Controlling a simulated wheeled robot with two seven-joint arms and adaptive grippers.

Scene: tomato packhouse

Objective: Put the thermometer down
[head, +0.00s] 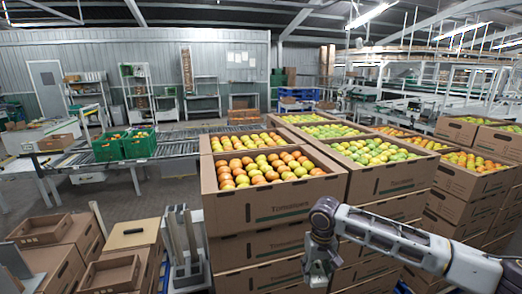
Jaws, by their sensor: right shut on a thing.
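My right gripper (318,270) points down at the lower middle of the head view, in front of the stacked tomato cartons. Its arm comes in from the lower right. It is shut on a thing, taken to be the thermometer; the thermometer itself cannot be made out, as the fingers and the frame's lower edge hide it. My left gripper is not in view.
Open cartons of tomatoes (268,205) stand stacked close behind the right gripper. A grey metal upright (185,243) stands to their left. Empty brown boxes (110,273) are at lower left. Grey floor between is clear.

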